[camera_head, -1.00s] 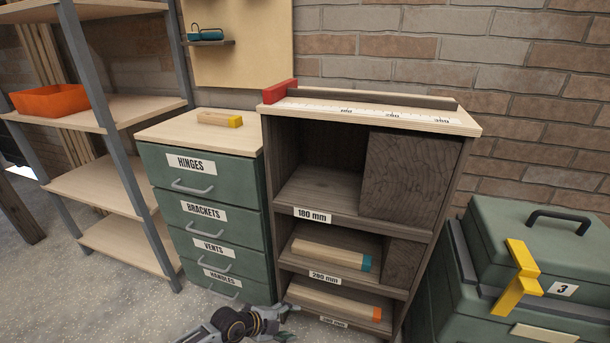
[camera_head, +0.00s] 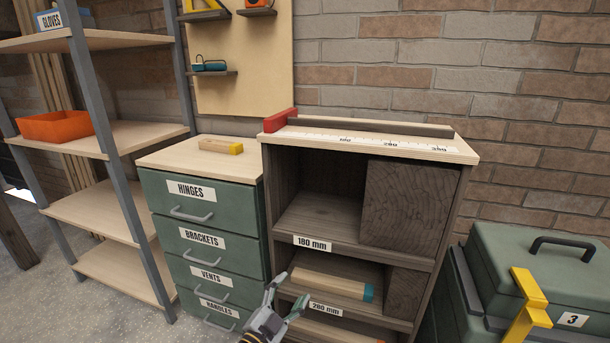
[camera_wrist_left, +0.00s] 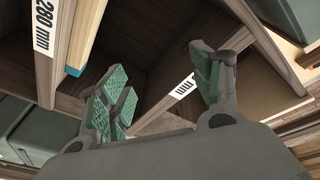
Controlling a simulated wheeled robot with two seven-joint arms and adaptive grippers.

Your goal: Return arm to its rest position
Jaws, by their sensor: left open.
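My left gripper (camera_head: 284,297) is at the bottom of the head view, in front of the lower part of the wooden shelf unit (camera_head: 372,234). Its fingers are spread and nothing is between them. In the left wrist view the open left gripper (camera_wrist_left: 165,88) shows its green finger pads, with the shelf unit beyond them. Most of my left arm is out of the picture below. My right gripper is not in view.
The green drawer cabinet (camera_head: 233,191) stands left of the shelf unit, with a yellow-ended block (camera_head: 214,146) on top. A teal-ended block (camera_head: 325,284) lies on the 280 mm shelf. A green case (camera_head: 555,262) stands at right. Grey racking (camera_head: 110,155) stands at left.

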